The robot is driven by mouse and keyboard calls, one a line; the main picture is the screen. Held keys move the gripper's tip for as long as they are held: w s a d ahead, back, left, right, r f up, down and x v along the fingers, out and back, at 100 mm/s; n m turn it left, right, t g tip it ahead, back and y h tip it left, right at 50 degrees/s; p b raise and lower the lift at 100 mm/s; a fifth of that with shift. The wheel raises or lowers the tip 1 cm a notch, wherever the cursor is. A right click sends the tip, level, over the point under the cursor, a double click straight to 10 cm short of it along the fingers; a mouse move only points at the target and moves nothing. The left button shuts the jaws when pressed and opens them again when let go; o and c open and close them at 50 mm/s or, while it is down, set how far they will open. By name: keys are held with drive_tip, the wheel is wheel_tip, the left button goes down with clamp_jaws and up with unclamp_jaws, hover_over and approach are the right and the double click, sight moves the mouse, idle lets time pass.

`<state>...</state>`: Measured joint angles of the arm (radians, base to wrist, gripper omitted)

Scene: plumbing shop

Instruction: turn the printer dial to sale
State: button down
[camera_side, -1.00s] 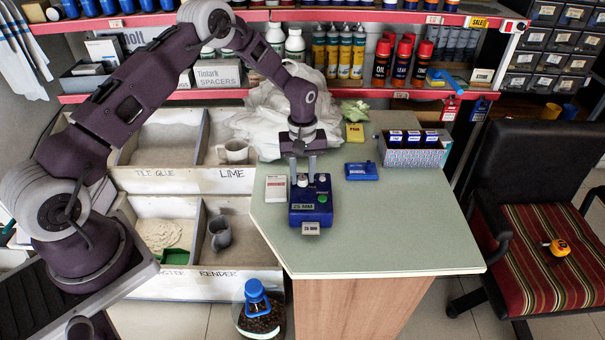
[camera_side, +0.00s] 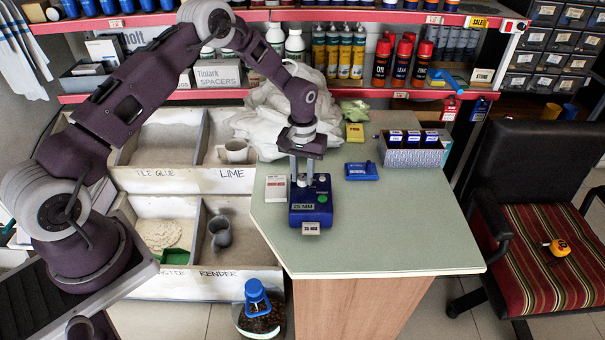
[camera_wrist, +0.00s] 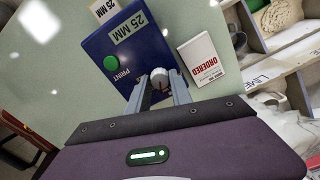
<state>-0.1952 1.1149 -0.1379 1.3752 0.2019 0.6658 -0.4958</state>
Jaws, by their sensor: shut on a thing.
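The blue label printer (camera_side: 312,204) stands on the green counter, with a "25 MM" plate on its front and a green print button (camera_wrist: 111,63) on top. Its small pale dial (camera_wrist: 159,76) sits between my fingertips in the wrist view. My gripper (camera_side: 302,181) points down over the printer, its two fingers closed on the dial. A small dark pointer mark shows on the dial, but the markings around it are hidden by the fingers or too small to read. A "25 MM" label (camera_side: 311,228) lies at the printer's front.
A white "ORDERED" card box (camera_side: 276,188) stands close to the printer's left. A blue pad (camera_side: 361,171), a yellow pack (camera_side: 355,132) and a patterned box (camera_side: 413,150) of dark cartons lie farther back. The counter's front right is clear.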

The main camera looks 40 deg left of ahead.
drive_tip(key=m, duration=0.4)
drive_tip(key=shift+m, duration=0.3)
drive_tip(key=m, duration=0.4)
drive_tip(key=shift+m, duration=0.3)
drive_tip(key=m, duration=0.4)
drive_tip(key=shift+m, duration=0.3)
drive_tip(key=m, duration=0.4)
drive_tip(key=shift+m, duration=0.4)
drive_tip(key=c, duration=1.1)
unclamp_jaws()
drive_tip(key=shift+c, duration=0.2)
